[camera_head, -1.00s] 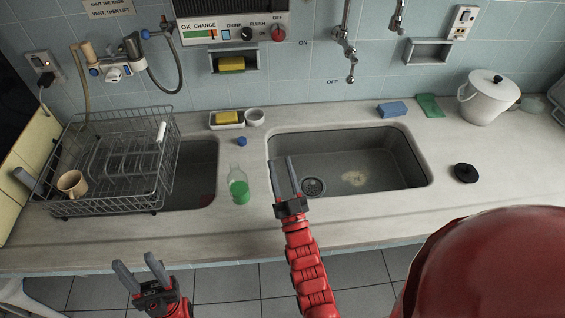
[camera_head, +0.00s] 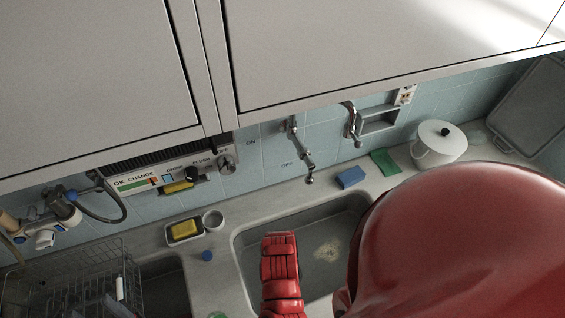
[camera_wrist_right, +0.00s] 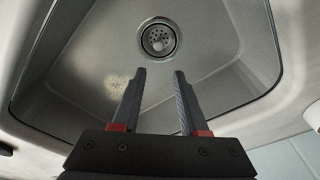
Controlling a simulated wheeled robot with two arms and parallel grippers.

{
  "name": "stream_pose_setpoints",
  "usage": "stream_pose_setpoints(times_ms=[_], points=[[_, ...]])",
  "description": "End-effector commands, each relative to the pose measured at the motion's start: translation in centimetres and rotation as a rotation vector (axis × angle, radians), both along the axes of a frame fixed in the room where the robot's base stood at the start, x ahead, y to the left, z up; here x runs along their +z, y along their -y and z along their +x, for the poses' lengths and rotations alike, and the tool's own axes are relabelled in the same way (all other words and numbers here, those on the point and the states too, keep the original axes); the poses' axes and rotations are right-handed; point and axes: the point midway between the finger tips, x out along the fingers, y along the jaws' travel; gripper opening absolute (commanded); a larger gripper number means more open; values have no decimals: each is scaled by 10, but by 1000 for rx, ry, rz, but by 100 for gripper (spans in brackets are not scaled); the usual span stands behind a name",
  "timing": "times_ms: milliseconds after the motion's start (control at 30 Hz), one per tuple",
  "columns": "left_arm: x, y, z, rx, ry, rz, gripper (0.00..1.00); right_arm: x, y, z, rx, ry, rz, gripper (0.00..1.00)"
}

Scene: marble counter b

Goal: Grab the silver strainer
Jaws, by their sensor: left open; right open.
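The silver strainer (camera_wrist_right: 158,38), round with holes, sits in the drain of the grey sink (camera_wrist_right: 90,50) in the right wrist view. In the head view it is out of sight, with a red link of my arm over that part of the sink. My right gripper (camera_wrist_right: 160,73) is open and empty; in the wrist view its two dark fingertips lie just below the strainer, apart from it.
A wire dish rack (camera_head: 65,285) stands at left. Behind the sink are the tap (camera_head: 300,150), a blue sponge (camera_head: 350,177), a green cloth (camera_head: 385,161) and a white pot (camera_head: 438,145). A yellow sponge dish (camera_head: 184,231) is near the left rim. Cabinets (camera_head: 90,80) hang above.

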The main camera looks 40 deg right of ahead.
Motion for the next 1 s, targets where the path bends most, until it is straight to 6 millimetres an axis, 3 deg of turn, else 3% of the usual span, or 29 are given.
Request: stream_pose_setpoints(times_ms=[33,100,333,733,1000], points=[[-17,0,0,0,-1,0,50,-19,1,0,-2,-2,1,43],[-31,0,0,0,-1,0,50,-37,4,2,-2,1,-1,43],[-70,0,0,0,-1,0,50,-90,10,6,0,1,-1,43],[-90,0,0,0,0,0,50,-123,15,9,2,4,-2,43],[-118,0,0,0,0,0,50,-163,21,9,2,6,-3,43]])
